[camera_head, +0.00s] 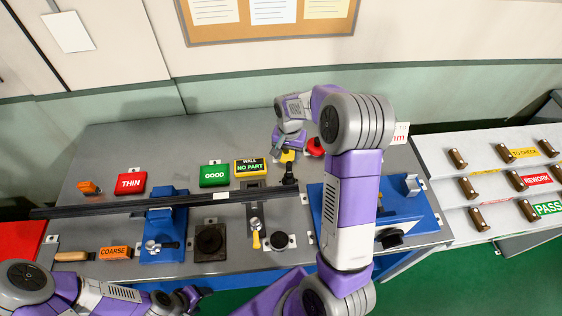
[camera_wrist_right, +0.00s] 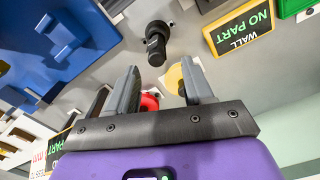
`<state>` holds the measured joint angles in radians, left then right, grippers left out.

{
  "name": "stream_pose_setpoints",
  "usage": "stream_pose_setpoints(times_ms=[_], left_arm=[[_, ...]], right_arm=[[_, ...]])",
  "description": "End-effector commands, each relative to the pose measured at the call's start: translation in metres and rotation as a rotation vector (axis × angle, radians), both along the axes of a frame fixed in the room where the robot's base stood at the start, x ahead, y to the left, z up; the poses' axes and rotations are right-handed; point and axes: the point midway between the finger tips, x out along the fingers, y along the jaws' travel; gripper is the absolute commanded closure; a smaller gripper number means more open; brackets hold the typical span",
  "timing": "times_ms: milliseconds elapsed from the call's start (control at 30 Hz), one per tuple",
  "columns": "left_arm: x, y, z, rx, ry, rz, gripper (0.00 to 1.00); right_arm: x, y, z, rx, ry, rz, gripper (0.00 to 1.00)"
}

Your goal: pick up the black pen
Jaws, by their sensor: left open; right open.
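A short black cylindrical thing (camera_head: 289,173) stands by the bench's middle, right of the WALL NO PART sign. It looks most like the black pen, but I cannot be sure. It also shows in the right wrist view (camera_wrist_right: 156,45), just beyond the fingertips. My right gripper (camera_head: 288,143) is behind it, over the back of the bench. In the right wrist view the right gripper (camera_wrist_right: 160,66) is open, its fingers apart with nothing held. A yellow thing (camera_wrist_right: 173,78) and a red thing (camera_wrist_right: 149,102) show between the fingers. My left gripper (camera_head: 188,299) is low at the front edge, open.
A long dark bar (camera_head: 110,208) crosses the bench over a blue fixture (camera_head: 163,230). Another blue fixture (camera_head: 405,215) is at right. A shelf unit (camera_head: 440,160) stands farther right.

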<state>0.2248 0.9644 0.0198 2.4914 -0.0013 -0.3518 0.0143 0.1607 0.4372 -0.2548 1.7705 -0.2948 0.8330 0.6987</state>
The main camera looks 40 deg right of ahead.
Motion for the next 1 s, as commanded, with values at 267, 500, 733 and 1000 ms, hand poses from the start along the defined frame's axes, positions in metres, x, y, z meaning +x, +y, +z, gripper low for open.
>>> stream_pose_setpoints(times_ms=[267,500,733,1000], left_arm=[[0.0,0.0,0.004,0.0,0.0,0.0,0.39],[0.0,0.0,0.006,0.0,-0.001,0.0,0.39],[0.0,0.0,0.006,0.0,-0.001,0.0,0.39],[0.0,0.0,0.006,0.0,-0.001,0.0,0.39]], right_arm=[[-0.004,0.0,-0.036,0.001,0.006,0.001,0.48],[-0.003,0.001,-0.064,0.001,0.002,0.001,0.48],[-0.003,0.001,-0.065,0.001,0.001,0.001,0.48],[-0.003,0.001,-0.065,0.001,0.001,0.001,0.88]])
